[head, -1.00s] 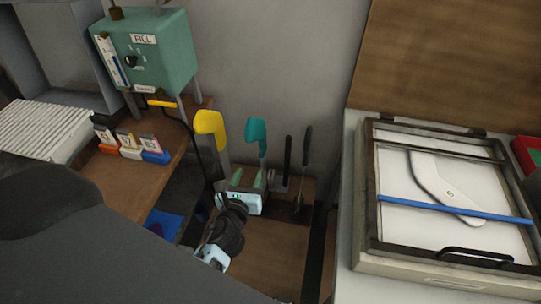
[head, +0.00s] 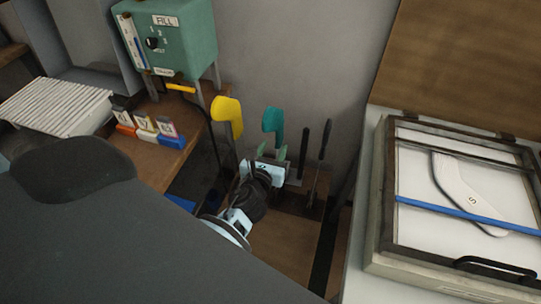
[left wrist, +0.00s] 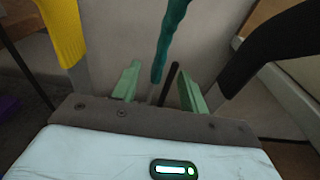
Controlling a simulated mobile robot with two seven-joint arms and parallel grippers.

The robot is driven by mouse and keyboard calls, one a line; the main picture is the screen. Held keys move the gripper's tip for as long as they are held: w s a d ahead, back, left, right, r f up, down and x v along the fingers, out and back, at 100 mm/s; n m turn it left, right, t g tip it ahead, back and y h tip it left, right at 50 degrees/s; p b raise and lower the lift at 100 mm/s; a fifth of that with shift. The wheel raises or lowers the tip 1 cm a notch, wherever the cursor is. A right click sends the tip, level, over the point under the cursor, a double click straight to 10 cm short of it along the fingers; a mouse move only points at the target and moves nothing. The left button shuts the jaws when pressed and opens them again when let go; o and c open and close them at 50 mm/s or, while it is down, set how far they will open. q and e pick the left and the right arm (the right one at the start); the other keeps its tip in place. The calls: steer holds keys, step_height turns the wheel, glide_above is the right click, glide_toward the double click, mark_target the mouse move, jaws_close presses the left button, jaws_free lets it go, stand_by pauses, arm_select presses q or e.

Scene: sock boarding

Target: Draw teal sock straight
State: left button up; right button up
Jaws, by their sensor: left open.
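The teal sock (head: 272,122) hangs upright on a slim post behind the table edge, in a row of uprights. It also shows in the left wrist view (left wrist: 172,35), above and between the fingers. My left gripper (head: 271,154) is open below the sock's lower end, with its pale green fingers to either side of the post. In the left wrist view the fingers (left wrist: 160,86) stand apart with the post between them, and neither clearly touches the sock. The gripper hides the lower post. My right gripper is not in view.
A yellow sock (head: 228,110) stands close left of the teal one; dark uprights (head: 324,140) stand close right. A green FILL box (head: 180,45) and small coloured card stands (head: 146,128) are left. A framed press (head: 385,205) with a white foot form is right.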

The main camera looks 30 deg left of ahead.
mark_target(277, 142)
arm_select(q)
steer(key=shift+b+x, duration=0.5)
steer(key=shift+x, duration=1.9)
steer(key=c, duration=0.9)
steer(key=shift+f, duration=0.2)
steer(key=shift+s+f, duration=0.1)
steer(key=shift+f, duration=0.05)
